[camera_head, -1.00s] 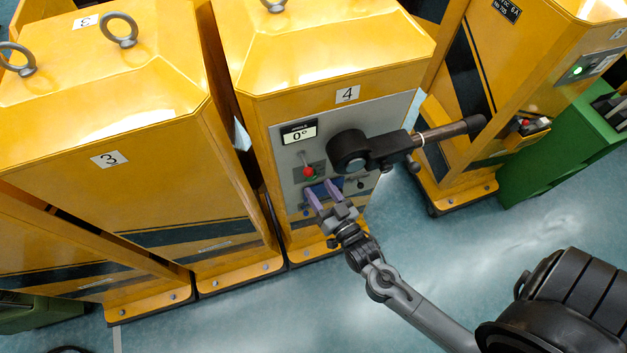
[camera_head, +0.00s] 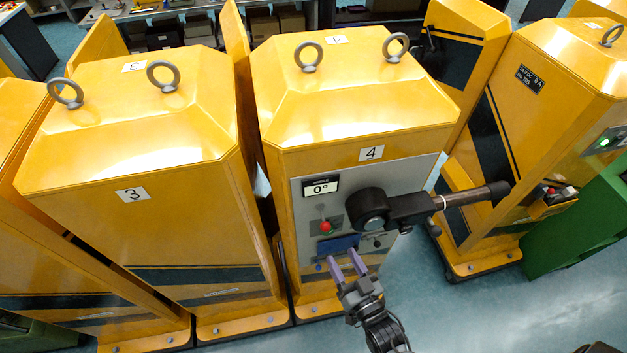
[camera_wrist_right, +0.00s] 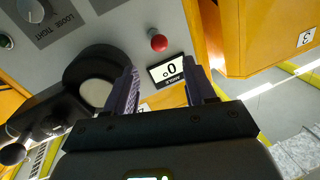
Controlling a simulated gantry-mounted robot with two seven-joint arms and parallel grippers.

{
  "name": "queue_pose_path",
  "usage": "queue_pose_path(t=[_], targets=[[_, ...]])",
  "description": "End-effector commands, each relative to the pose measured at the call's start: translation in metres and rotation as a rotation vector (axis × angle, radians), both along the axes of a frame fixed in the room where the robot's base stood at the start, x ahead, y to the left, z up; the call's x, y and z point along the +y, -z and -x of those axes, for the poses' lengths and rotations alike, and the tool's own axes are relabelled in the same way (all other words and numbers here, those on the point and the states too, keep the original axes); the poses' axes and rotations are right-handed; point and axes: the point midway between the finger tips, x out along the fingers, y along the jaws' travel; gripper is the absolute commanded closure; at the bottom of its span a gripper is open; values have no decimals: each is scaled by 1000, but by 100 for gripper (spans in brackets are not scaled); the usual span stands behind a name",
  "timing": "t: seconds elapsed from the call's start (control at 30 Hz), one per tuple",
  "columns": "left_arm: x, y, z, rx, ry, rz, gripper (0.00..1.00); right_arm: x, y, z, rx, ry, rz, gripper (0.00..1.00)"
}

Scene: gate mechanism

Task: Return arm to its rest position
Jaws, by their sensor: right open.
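My right gripper (camera_head: 347,266) is open and empty in front of the grey panel of gate cabinet 4 (camera_head: 358,90). Its purple fingers point up toward the panel, below the red knob (camera_head: 326,227) and the angle display (camera_head: 321,186), which reads 0°. The black lever arm (camera_head: 410,208) sticks out to the right from its round hub on the panel. In the right wrist view, the open fingers (camera_wrist_right: 160,92) flank the display (camera_wrist_right: 168,70), with the red knob (camera_wrist_right: 158,42) above and the hub (camera_wrist_right: 97,80) at left. My left gripper is not in view.
Cabinet 3 (camera_head: 140,120) stands close on the left. Another yellow cabinet (camera_head: 565,80) and a green box (camera_head: 575,235) stand on the right. Blue floor (camera_head: 480,310) is clear in front. A workbench with boxes (camera_head: 165,20) is at the back.

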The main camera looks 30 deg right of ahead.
Motion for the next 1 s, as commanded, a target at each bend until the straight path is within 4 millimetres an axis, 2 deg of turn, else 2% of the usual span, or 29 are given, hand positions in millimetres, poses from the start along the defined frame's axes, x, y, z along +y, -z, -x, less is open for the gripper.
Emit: queue_pose_path(t=[0.17,0.27,0.3,0.4,0.5,0.67,1.0], targets=[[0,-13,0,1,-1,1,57,-1,-17,-3,-9,-4,7,45],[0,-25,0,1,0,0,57,-3,-49,-10,-49,-14,14,45],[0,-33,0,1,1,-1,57,-3,-68,-14,-47,-29,12,45],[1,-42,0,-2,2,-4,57,3,-84,-21,50,-72,8,45],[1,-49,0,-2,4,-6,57,10,-91,-23,190,-120,16,45],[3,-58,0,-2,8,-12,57,23,-89,-8,465,-202,54,45],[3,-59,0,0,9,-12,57,30,-62,70,1023,-328,169,45]])
